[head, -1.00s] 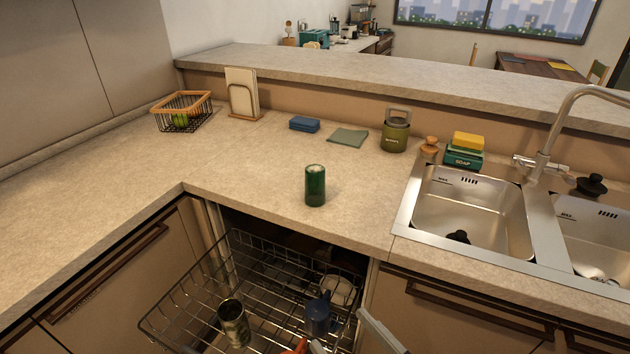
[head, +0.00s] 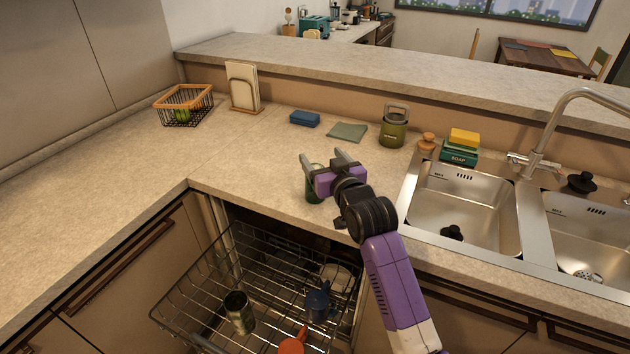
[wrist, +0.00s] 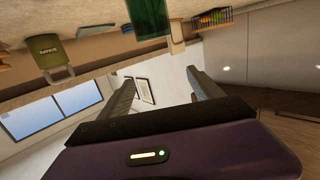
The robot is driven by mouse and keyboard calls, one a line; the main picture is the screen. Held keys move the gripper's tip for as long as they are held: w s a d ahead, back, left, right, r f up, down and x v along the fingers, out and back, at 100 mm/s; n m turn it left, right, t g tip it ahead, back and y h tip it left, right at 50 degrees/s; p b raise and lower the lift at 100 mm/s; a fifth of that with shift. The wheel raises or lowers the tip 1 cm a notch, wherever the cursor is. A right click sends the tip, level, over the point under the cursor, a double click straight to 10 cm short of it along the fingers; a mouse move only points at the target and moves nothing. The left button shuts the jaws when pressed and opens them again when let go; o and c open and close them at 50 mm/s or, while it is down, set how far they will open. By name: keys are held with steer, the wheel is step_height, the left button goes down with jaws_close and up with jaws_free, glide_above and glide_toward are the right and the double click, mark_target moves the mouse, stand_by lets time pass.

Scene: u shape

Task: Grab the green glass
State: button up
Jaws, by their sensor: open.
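The green glass (head: 313,190) stands upright on the counter near its inner corner, partly hidden behind my gripper in the head view. My gripper (head: 323,160) is open and empty, its two fingers pointing away toward the back of the counter. In the wrist view, which looks upside down, the dark green glass (wrist: 147,18) shows at the top edge, cut off by the frame. There it lies outside the space between the open fingers (wrist: 161,80). I see no contact with the glass, but the exact gap is hard to judge.
An open dishwasher rack (head: 180,300) holds a can (head: 239,312), a blue mug (head: 319,303) and other dishes below the counter. An olive canister (head: 393,128), blue sponge (head: 304,119), grey-green cloth (head: 347,132) and basket (head: 183,105) stand farther back. The sink (head: 460,208) is to the right.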

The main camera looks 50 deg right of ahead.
steer(key=shift+w+d+f+g+y+p, duration=0.2)
steer(key=shift+w+d+f+g, duration=0.25)
steer(key=shift+w+f, duration=0.8)
steer(key=shift+w+d+f+g+y+p, duration=0.2)
steer(key=shift+w+d+f, duration=0.35)
steer(key=shift+w+f, duration=0.7)
steer(key=shift+w+d+f+g+y+p, duration=0.15)
steer(key=shift+w+d+f+g, duration=0.3)
steer(key=shift+w+f, duration=0.8)
steer(key=shift+s+f, duration=0.35)
steer(key=shift+s, duration=0.05)
steer(key=c, duration=1.4)
jaws_close()
steer(key=shift+r, duration=0.15)
